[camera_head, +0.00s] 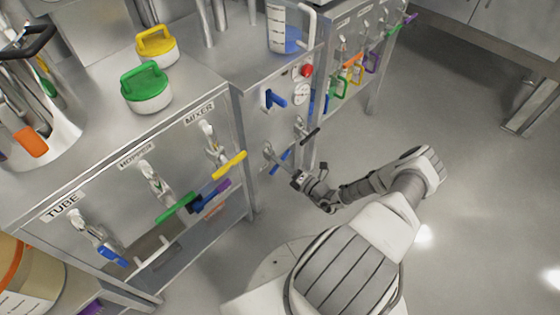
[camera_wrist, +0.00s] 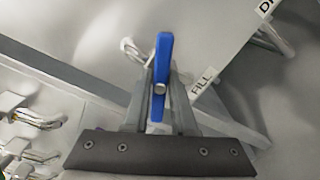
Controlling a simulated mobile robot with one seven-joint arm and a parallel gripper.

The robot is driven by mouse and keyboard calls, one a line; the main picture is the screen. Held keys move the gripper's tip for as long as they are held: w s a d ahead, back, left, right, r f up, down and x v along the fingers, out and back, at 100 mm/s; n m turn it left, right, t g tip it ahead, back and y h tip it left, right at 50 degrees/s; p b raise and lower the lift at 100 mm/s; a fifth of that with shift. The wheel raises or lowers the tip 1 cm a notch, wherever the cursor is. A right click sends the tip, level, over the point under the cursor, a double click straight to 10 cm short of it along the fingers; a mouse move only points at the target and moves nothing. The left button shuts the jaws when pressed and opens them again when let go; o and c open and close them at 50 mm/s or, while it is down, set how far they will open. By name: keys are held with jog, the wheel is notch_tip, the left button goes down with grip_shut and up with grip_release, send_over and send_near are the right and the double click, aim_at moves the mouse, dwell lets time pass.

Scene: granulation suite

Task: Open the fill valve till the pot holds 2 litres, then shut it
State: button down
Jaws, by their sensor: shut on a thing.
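The fill valve's blue handle (camera_wrist: 164,62) stands between the fingers of my gripper (camera_wrist: 160,105) in the wrist view, beside a FILL label (camera_wrist: 203,82). My gripper is shut on this handle. In the head view my gripper (camera_head: 298,178) is at the low front of the middle cabinet, by the blue handle (camera_head: 280,163). The pot (camera_head: 277,20) is a clear vessel with dark graduation marks on top of that cabinet. Blue liquid (camera_head: 290,41) shows in its lower part. The mark values are too small to read.
A black-handled valve (camera_head: 307,134) is just right of the blue one. A blue lever (camera_head: 274,98), a red button (camera_head: 306,70) and a round gauge (camera_head: 301,91) are above. TUBE, HOPPER and MIXER valves line the left cabinet (camera_head: 110,165). The floor (camera_head: 460,150) at right is clear.

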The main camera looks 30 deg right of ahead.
jog(key=n+p, duration=0.1)
jog(key=n, duration=0.5)
jog(key=shift+n+p, duration=0.3)
jog(key=shift+p, duration=0.05)
jog(key=n+p, duration=0.1)
jog(key=n, duration=0.5)
jog(key=shift+p, duration=0.4)
jog(key=shift+n, duration=0.4)
jog(key=c, duration=0.7)
grip_release()
jog(key=shift+s+d, duration=0.1)
jog(key=p+v, duration=0.3)
jog(key=v, duration=1.4)
jog(key=shift+s, duration=0.1)
